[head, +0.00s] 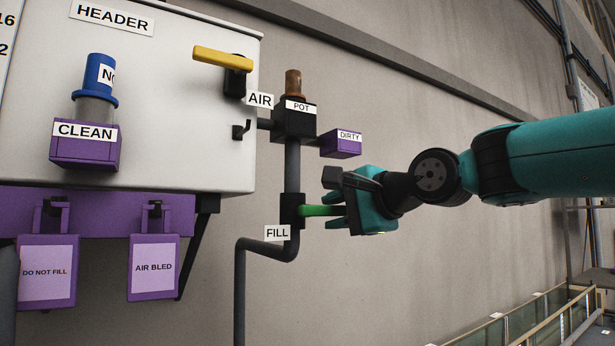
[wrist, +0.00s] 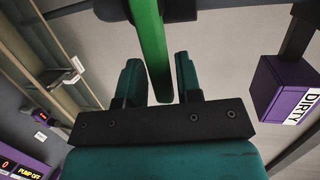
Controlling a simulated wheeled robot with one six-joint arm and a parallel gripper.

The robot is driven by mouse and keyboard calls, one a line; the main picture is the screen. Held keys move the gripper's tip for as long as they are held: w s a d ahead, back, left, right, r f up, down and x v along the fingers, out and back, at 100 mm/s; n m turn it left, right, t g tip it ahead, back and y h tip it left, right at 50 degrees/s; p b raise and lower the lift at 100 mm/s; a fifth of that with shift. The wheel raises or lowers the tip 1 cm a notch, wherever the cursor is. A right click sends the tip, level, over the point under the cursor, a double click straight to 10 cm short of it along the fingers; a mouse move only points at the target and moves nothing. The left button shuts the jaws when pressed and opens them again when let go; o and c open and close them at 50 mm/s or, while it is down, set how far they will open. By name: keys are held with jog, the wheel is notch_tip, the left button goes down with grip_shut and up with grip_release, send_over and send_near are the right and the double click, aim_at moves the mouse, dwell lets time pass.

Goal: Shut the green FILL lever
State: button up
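The green FILL lever (head: 320,210) sticks out sideways to the right from a black valve body (head: 291,210) on a vertical grey pipe, above the white FILL label (head: 277,233). My gripper (head: 337,203) is at the lever's free end, coming from the right. In the wrist view the green lever (wrist: 152,45) runs between the two fingers of my gripper (wrist: 158,77). The fingers stand apart, with a narrow gap showing on each side of the lever. I cannot tell whether either finger touches it. The lever's tip is partly hidden by the gripper in the head view.
A black POT fitting (head: 295,121) and a purple DIRTY box (head: 341,144) sit just above my gripper. A yellow AIR lever (head: 223,58) is on the white HEADER tank (head: 180,100). Purple tags (head: 152,267) hang lower left. The wall behind is bare.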

jog(key=shift+o, duration=1.3)
jog(key=f+b+v, duration=0.1)
jog(key=b+v, duration=0.1)
jog(key=v, duration=0.4)
jog(key=shift+s+r, duration=0.25)
jog(key=shift+s, duration=0.4)
jog(key=shift+d, duration=0.15)
jog(key=b+v, duration=0.2)
jog(key=v, duration=1.5)
jog(key=shift+d, duration=0.15)
